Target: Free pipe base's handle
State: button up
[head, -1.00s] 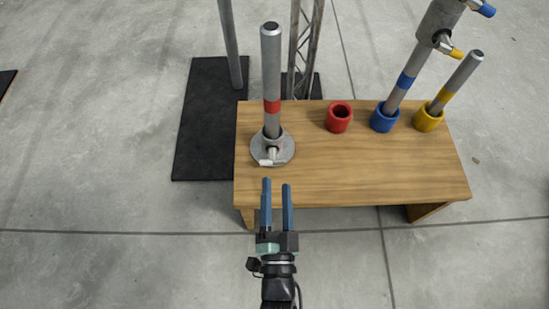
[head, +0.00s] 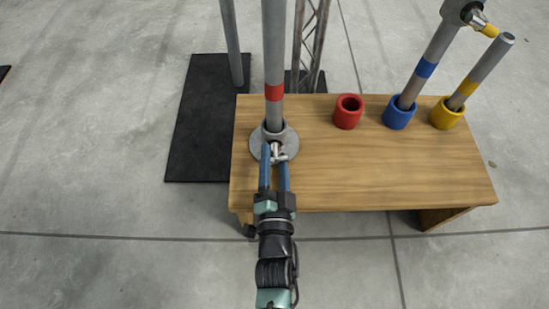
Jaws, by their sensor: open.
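The pipe base (head: 256,148) is a round grey metal flange with a short collar at the left end of the wooden table. A grey pipe with a red band (head: 274,60) stands upright in its collar. The base's handle (head: 278,155) is a small light metal piece at the front of the collar. My gripper (head: 275,150) is open, its two blue fingers pointing away from me, with the tips on either side of the handle. I cannot tell whether the fingers touch it.
On the wooden table (head: 370,175) stand an empty red cup (head: 348,112), a blue cup (head: 399,113) and a yellow cup (head: 446,114). The blue-banded pipe (head: 425,70) and yellow-banded pipe (head: 480,72) lean in theirs. A black mat (head: 200,130) lies on the floor at left. The table's front middle is clear.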

jog(key=shift+w, duration=0.55)
